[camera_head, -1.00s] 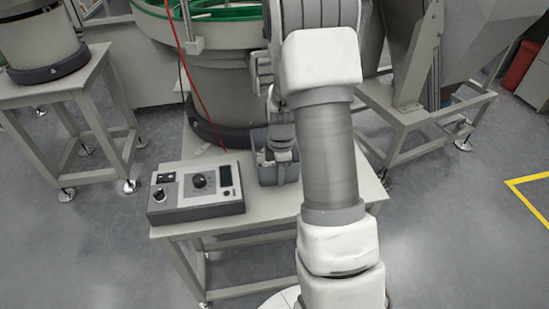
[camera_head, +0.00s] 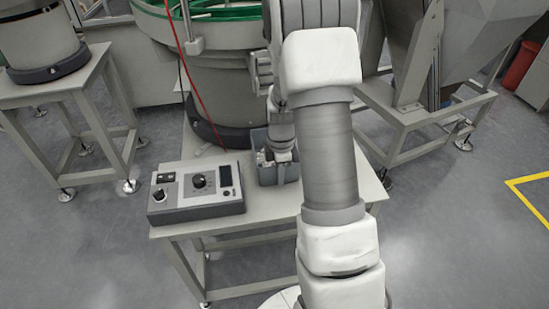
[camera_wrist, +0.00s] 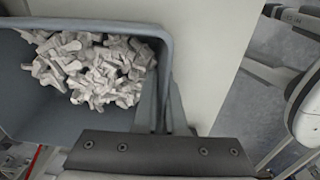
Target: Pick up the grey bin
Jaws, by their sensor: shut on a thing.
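The grey bin (camera_head: 267,176) stands on the table between the control box and my arm, partly hidden by my wrist. In the wrist view the bin (camera_wrist: 104,26) holds many small whitish parts (camera_wrist: 95,68). My gripper (camera_wrist: 169,105) is shut on the bin's wall, with the fingers on either side of the wall at the right of that view. In the head view my gripper (camera_head: 279,158) points down at the bin, and its fingertips are hard to make out.
A control box (camera_head: 197,190) with knobs sits left of the bin. The bowl feeder (camera_head: 225,75) stands right behind it, with a red cable (camera_head: 187,75) running down. The table's bare top (camera_head: 340,180) shows at the right. A hopper machine (camera_head: 425,70) stands further right.

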